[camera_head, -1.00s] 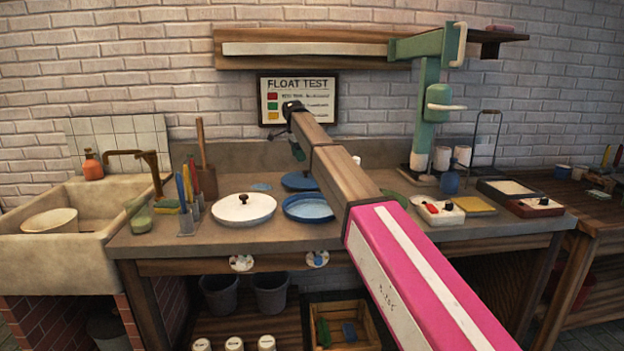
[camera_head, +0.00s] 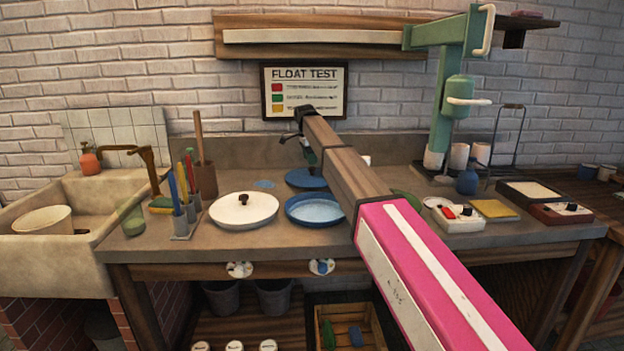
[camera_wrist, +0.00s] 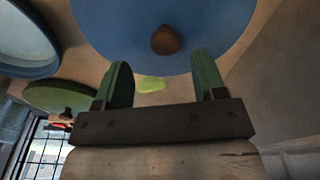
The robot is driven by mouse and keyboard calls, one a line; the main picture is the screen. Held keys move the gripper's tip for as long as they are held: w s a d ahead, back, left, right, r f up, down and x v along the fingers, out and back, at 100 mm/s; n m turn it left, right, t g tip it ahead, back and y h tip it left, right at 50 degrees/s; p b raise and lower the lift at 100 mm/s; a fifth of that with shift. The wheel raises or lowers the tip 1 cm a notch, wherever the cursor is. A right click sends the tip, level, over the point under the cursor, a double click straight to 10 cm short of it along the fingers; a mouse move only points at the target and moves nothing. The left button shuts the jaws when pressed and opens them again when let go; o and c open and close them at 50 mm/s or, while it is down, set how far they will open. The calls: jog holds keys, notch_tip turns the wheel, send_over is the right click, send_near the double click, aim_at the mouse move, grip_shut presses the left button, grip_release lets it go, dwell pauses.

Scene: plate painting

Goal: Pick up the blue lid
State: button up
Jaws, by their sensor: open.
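The blue lid (camera_head: 303,178) lies on the counter at the back, behind the blue dish, partly hidden by the dish and my arm. In the wrist view the blue lid (camera_wrist: 120,25) fills the top, with its round brown knob (camera_wrist: 165,40) showing. My gripper (camera_wrist: 162,62) is open and empty, its two green fingers pointing toward the lid. The knob lies just beyond the gap between the fingertips, roughly in line with it. I see no contact. In the head view my arm mostly hides the gripper.
The blue dish (camera_head: 315,209) and a white lid (camera_head: 243,211) with a dark knob sit in front of the blue lid. A green lid (camera_wrist: 60,96) is off to one side in the wrist view. A brush holder (camera_head: 182,226) stands left; a green press (camera_head: 452,100) stands right.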

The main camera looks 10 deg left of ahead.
aim_at(312, 168)
jog(key=shift+w+d+f, duration=0.1)
jog(key=shift+w+f, duration=0.05)
jog(key=shift+f, duration=0.75)
jog(key=shift+w+d+f, duration=0.1)
jog(key=shift+w+f, duration=0.05)
jog(key=shift+f, duration=0.75)
jog(key=shift+w+d+f, duration=0.1)
jog(key=shift+w+f, duration=0.05)
jog(key=shift+f, duration=0.75)
jog(key=shift+c, duration=0.3)
jog(key=c, duration=1.1)
jog(key=shift+o, duration=0.2)
jog(key=shift+r, duration=0.1)
